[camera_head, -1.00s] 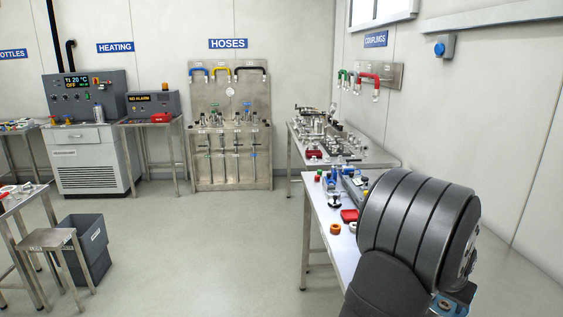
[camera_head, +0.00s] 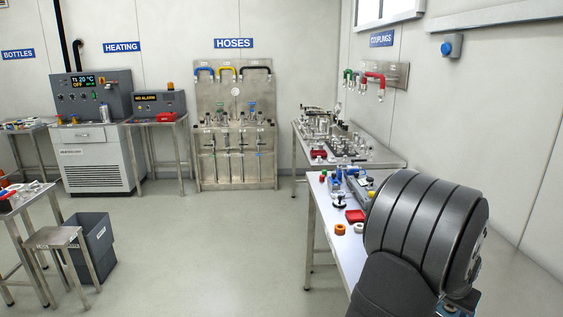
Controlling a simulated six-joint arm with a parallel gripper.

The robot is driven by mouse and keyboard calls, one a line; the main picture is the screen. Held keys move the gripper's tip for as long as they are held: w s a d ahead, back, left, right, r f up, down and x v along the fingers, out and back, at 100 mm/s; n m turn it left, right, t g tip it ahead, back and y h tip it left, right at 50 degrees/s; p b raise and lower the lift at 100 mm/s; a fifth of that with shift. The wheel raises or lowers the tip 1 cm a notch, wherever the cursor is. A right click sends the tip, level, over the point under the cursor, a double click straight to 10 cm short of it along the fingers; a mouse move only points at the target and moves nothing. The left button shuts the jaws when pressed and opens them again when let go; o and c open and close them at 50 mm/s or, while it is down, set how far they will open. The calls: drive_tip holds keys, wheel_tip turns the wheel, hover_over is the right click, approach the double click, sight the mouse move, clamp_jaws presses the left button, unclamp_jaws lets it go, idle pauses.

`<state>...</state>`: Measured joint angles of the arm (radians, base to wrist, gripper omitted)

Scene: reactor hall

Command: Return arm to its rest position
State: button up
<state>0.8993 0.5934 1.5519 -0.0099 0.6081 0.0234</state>
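My own arm shows at the lower right as a large dark grey ribbed link, in front of the right-hand table. My gripper is not visible in this view, so its fingers and anything in them are hidden.
The right-hand table (camera_head: 327,219) holds a red block (camera_head: 355,216), an orange ring (camera_head: 340,229) and small fittings. Behind it stands a couplings table (camera_head: 377,160). The hose rack (camera_head: 236,185) and heating unit (camera_head: 97,160) line the back. A stool (camera_head: 55,237) and grey bin (camera_head: 97,243) stand left. The middle floor is clear.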

drive_tip(key=v, duration=1.1)
drive_tip(key=x, duration=1.1)
drive_tip(key=shift+f, duration=0.15)
drive_tip(key=shift+w+d+f, duration=0.15)
drive_tip(key=shift+d+f, duration=0.1)
wheel_tip(320, 180, up, 4)
drive_tip(key=shift+f, duration=0.1)
drive_tip(key=s+d+r, duration=0.1)
drive_tip(key=s+r, duration=0.6)
drive_tip(key=s, duration=0.6)
drive_tip(key=s+a+m+g, duration=0.1)
drive_tip(key=s+a+m, duration=0.1)
drive_tip(key=s+a, duration=0.6)
drive_tip(key=s+a+m, duration=0.2)
drive_tip(key=s+a, duration=0.3)
drive_tip(key=s, duration=0.5)
drive_tip(key=w+f, duration=0.4)
drive_tip(key=w, duration=0.1)
drive_tip(key=shift+w+h, duration=0.2)
drive_tip(key=shift+h, duration=0.2)
